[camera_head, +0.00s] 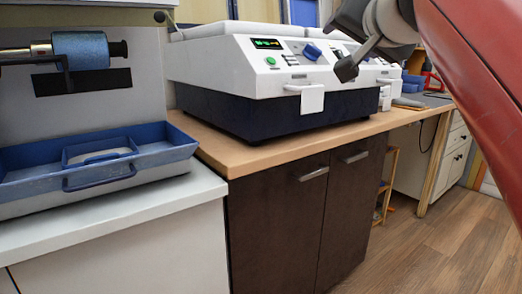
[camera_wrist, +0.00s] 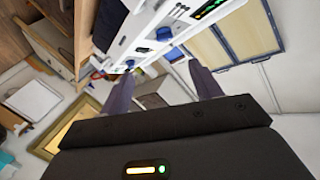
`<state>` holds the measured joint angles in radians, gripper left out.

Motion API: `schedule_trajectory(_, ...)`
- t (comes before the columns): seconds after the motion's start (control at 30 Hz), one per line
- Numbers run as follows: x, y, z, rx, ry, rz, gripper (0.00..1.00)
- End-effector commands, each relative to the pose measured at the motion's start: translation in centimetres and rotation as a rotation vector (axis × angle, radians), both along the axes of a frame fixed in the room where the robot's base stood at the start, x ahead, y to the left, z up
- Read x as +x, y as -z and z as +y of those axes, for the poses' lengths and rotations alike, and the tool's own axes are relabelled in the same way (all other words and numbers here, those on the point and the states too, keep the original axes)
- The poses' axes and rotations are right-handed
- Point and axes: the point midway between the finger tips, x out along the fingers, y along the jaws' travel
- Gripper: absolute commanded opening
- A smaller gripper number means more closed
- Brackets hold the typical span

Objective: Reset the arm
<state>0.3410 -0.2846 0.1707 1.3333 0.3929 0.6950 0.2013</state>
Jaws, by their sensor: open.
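My gripper (camera_wrist: 164,87) shows in the wrist view with its two dark fingers spread apart and nothing between them. In the head view the end of my arm (camera_head: 347,66) hangs in front of the white machine, at the upper right, and its fingers are hard to make out there. The white machine (camera_head: 215,62) with a dark blue base stands on a wooden counter. It has a green display, a green button and a blue knob. The wrist view is tilted and shows the machine's control panel (camera_wrist: 150,30) beyond the fingers.
A blue tray (camera_head: 35,185) with a handle sits on a white counter (camera_head: 110,230) at left, under a blue roller (camera_head: 82,50). Dark cabinets (camera_head: 275,225) stand below the wooden counter (camera_head: 235,160). The wooden floor (camera_head: 440,250) at lower right is clear.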

Motion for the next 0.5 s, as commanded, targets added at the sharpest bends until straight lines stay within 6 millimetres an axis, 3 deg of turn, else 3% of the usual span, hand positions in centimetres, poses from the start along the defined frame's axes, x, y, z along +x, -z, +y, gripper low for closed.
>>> schedule_trajectory(0.07,0.0,0.3,0.0,-0.001,-0.001,0.005,0.64)
schedule_trajectory(0.27,-0.6,3.5,0.3,-0.035,-0.003,0.075,0.64)
schedule_trajectory(0.5,-1.9,9.1,0.6,-0.091,-0.013,0.192,0.64)
